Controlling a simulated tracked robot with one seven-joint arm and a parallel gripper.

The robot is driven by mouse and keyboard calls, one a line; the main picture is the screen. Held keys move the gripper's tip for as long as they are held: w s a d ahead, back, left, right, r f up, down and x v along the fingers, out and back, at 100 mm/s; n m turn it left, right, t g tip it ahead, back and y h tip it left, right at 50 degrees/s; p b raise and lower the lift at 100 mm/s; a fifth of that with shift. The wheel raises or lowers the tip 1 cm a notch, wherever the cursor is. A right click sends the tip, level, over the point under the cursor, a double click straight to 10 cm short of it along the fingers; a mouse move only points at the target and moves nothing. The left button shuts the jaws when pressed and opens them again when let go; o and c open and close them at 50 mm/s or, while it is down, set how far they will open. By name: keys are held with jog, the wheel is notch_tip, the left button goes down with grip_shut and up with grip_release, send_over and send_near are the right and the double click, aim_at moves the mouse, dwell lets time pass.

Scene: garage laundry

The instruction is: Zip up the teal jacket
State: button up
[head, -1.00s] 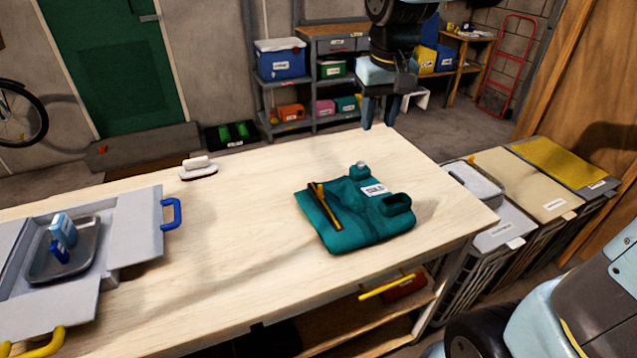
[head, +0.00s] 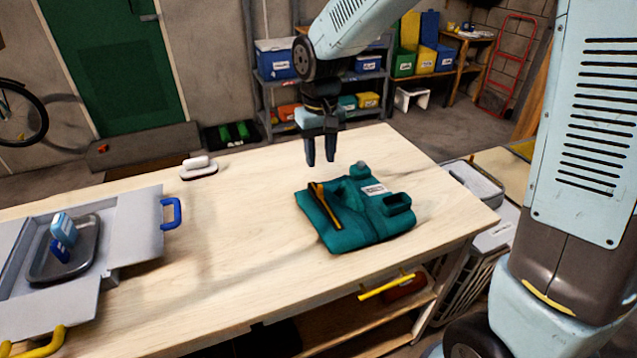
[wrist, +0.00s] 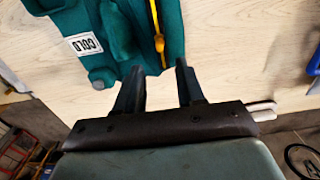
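The teal jacket (head: 356,225) lies folded flat on the right part of the wooden workbench (head: 240,240). A white label (head: 375,190) sits on it; in the wrist view the label reads "COLD". A yellow zip line (head: 331,212) runs along its left part, with an orange-yellow zip pull (head: 318,188) at its far end. In the wrist view the zip pull (wrist: 159,43) shows just beyond my fingertips. My gripper (head: 320,164) hangs pointing down above the bench, behind the zip's far end. Its fingers are apart and empty, and it does not touch the jacket.
A grey open case (head: 135,240) with blue and yellow handles and a tray (head: 88,262) stands at the left. A white-handled brush (head: 198,167) lies at the back edge. The bench middle is clear.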

aim_at(320, 185)
notch_tip(320, 185, down, 9)
jog(key=shift+r, duration=0.15)
jog(key=shift+c, duration=0.4)
grip_shut()
dwell(1.2)
